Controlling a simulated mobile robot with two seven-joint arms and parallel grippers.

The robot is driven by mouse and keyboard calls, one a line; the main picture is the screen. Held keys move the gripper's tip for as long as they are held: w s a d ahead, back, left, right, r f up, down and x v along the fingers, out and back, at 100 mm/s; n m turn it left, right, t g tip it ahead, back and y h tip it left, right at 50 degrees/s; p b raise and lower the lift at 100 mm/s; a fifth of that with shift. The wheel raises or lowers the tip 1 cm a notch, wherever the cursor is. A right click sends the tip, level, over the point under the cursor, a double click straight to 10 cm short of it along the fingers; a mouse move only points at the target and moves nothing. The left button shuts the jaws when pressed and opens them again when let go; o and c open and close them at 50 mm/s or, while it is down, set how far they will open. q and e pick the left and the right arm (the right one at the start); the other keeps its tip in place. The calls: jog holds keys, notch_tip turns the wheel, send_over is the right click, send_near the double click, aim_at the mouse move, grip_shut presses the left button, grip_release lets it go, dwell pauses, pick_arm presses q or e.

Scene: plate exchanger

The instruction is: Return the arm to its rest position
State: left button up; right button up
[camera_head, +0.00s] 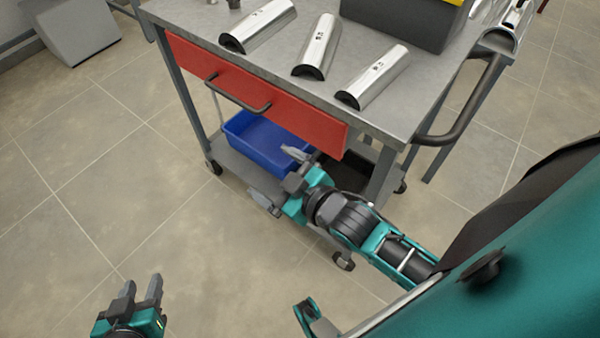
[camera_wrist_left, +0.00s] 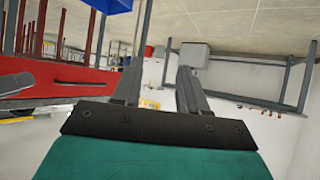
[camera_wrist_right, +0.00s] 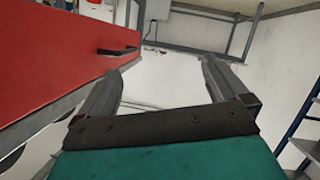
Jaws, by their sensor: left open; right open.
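My left gripper (camera_head: 141,288) is at the lower left of the head view, over bare floor and apart from the cart. It is open and empty; its two fingers also show spread in the left wrist view (camera_wrist_left: 158,85). My right gripper (camera_head: 279,178) is in front of the cart, just below the red drawer (camera_head: 255,95) in the picture and near the blue bin (camera_head: 262,140). It is open with nothing between its fingers, as the right wrist view (camera_wrist_right: 165,85) also shows. I cannot tell how far it is from the drawer front.
The metal cart (camera_head: 210,25) carries three shiny half-round pieces (camera_head: 330,45) and a dark box (camera_head: 400,20) on top. A dark handle (camera_head: 465,110) sticks out at its right side. A grey box (camera_head: 80,32) stands at the upper left. The floor at left is clear.

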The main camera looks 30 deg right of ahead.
jog(key=s+d+f+m+g+h, duration=0.1)
jog(key=s+f+m+g, duration=0.2)
jog(key=s+f, duration=0.3)
jog(key=shift+d+m, duration=0.35)
jog(key=shift+m, duration=0.35)
jog(key=shift+s, duration=0.1)
pick_arm(q)
jog(key=a+r+p, duration=0.1)
jog(key=p, duration=0.1)
jog(key=a+r+p, duration=0.1)
jog(key=r+p, duration=0.1)
jog(key=p, duration=0.1)
jog(key=shift+s+y, duration=0.4)
pick_arm(e)
jog(key=r, duration=0.1)
jog(key=d+r, duration=0.1)
jog(key=r, duration=0.1)
jog(key=shift+s+d+r+h, duration=0.1)
jog(key=shift+s+d+h, duration=0.15)
jog(key=shift+s+h, duration=0.15)
pick_arm(q)
jog(key=shift+d, duration=0.1)
jog(key=shift+d, duration=0.2)
